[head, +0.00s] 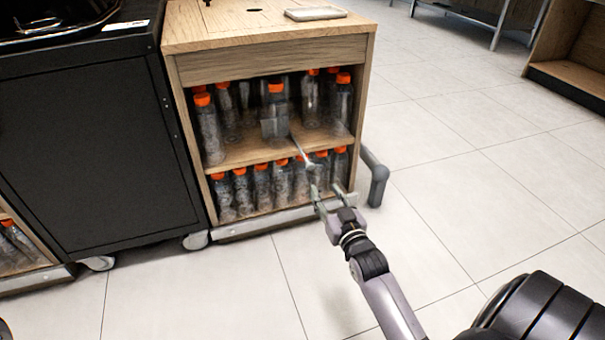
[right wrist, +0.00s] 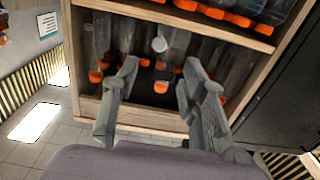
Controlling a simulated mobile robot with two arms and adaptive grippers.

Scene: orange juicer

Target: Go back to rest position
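My right gripper (head: 328,192) is in front of the lower shelf of a wooden cabinet (head: 275,64). In the right wrist view, its two fingers (right wrist: 161,78) stand apart with nothing held between them. Clear bottles with orange caps (head: 262,188) fill the lower shelf just beyond the fingertips. A grey flat piece with a thin rod (head: 297,147) shows in front of the shelves; whether it is fixed to anything cannot be told. A pale round end (right wrist: 159,44) shows beyond the fingers in the right wrist view. My left gripper is not in view.
More orange-capped bottles (head: 207,130) stand on the upper shelf. A black cabinet (head: 95,150) on casters is at the left. A grey bent pipe (head: 376,178) sticks out at the wooden cabinet's right side. The tiled floor (head: 470,180) to the right is open.

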